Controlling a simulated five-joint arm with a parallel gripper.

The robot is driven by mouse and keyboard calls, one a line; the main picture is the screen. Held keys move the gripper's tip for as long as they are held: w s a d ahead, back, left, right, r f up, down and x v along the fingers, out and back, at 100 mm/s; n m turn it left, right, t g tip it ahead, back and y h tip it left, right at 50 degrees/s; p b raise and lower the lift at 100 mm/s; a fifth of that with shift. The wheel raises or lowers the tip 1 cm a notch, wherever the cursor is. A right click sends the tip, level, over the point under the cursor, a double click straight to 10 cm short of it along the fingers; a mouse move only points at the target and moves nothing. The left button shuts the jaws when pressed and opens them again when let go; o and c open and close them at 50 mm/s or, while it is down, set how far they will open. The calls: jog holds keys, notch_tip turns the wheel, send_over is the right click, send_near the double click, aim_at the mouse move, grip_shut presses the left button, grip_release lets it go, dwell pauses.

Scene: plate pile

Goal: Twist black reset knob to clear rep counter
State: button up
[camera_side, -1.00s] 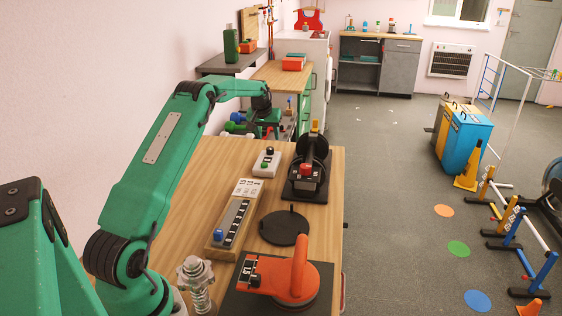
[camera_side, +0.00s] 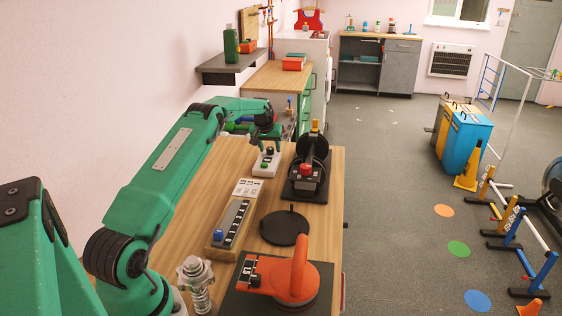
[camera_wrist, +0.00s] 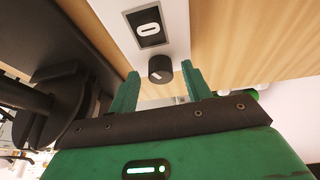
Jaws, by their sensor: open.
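The black knob (camera_wrist: 160,68) is a short round cap with a pale mark, on a white box. In the wrist view it lies between the tips of my gripper (camera_wrist: 160,72), with a gap on both sides. The gripper is open and holds nothing. The box has a dark window (camera_wrist: 149,26) with a white rounded, zero-like figure. In the side view the white box (camera_side: 261,168) stands toward the far end of the wooden bench with a green button on it. My gripper (camera_side: 269,146) points down over its back part, partly hiding the knob.
A black stand with a red knob (camera_side: 306,170) is close to the right of the box. A slider board (camera_side: 232,216), a black disc (camera_side: 284,228) and an orange handled weight (camera_side: 298,272) lie nearer on the bench. Bare wood (camera_side: 205,180) is left of the box.

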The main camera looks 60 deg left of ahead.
jog(key=c, duration=1)
jog(key=shift+o, duration=0.2)
jog(key=shift+a+m, duration=0.1)
jog(key=shift+m, duration=1.6)
jog(key=o, duration=1)
jog(key=shift+c, duration=0.2)
